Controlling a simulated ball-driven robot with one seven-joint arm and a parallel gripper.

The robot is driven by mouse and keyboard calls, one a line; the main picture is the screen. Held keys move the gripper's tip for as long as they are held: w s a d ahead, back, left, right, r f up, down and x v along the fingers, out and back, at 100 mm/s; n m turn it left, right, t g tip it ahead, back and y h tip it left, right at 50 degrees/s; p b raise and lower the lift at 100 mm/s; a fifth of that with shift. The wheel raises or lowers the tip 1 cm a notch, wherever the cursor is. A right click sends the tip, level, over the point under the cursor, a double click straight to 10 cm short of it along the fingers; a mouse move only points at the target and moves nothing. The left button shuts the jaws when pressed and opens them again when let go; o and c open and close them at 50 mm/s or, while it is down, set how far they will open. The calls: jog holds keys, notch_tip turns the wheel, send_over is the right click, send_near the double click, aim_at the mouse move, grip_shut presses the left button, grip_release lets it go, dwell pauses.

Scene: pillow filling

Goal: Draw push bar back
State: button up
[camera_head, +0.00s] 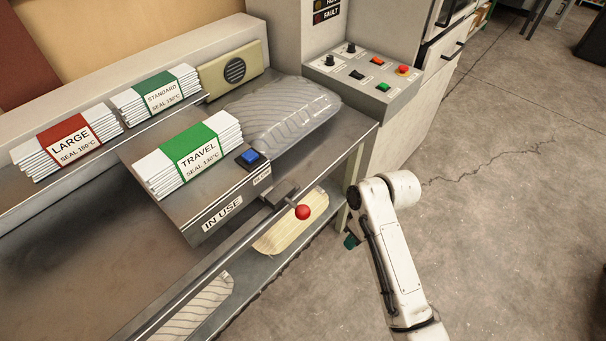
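A short dark metal rod with a red ball knob (302,212) sticks out at the bench's front edge, just right of the IN USE label. It looks like the push bar's handle; which part is the bar itself I cannot tell for sure. My white arm rises at the right of the head view, and its bent end is right of the knob. A small dark teal part beside it, probably my gripper (352,240), is mostly hidden by the arm. It is apart from the knob, and its fingers cannot be made out.
A stack of TRAVEL covers (188,160) sits on the IN USE plate with a blue button (249,157). A grey filled pillow (290,112) lies behind. STANDARD (157,95) and LARGE (67,147) stacks stand at the back. A control box (362,80) is right; open floor lies beyond.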

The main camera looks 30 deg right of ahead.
jog(key=w+d+r, duration=0.1)
jog(key=w+r, duration=0.1)
jog(key=w, duration=0.1)
jog(key=w+d+r+n+y, duration=0.1)
jog(key=w+r, duration=0.1)
jog(key=w, duration=0.2)
jog(key=w+d+r+y+p, duration=0.1)
jog(key=w+r, duration=0.1)
jog(key=w, duration=0.2)
jog(key=shift+d+r+t, duration=0.2)
jog(key=shift+r+t, duration=0.05)
jog(key=shift+t, duration=0.15)
grip_shut()
jog(key=w+d+r+n+y+p, duration=0.1)
jog(key=w+d+r+n+y, duration=0.15)
jog(key=w+r, duration=0.5)
jog(key=shift+m+t, duration=0.25)
jog(key=shift+t, duration=0.05)
jog(key=shift+w+a+f+p, duration=0.1)
jog(key=shift+a+f+p, duration=0.45)
jog(key=shift+a+f, duration=0.9)
jog(key=shift+w+a+f+p, duration=0.1)
jog(key=shift+a+f+p, duration=0.5)
jog(key=shift+a+f, duration=0.8)
jog(key=shift+w+a+f+p, duration=0.1)
jog(key=shift+a+f+p, duration=0.45)
jog(key=shift+a+f, duration=0.85)
jog(key=shift+a+r, duration=0.3)
jog(key=shift+a, duration=0.1)
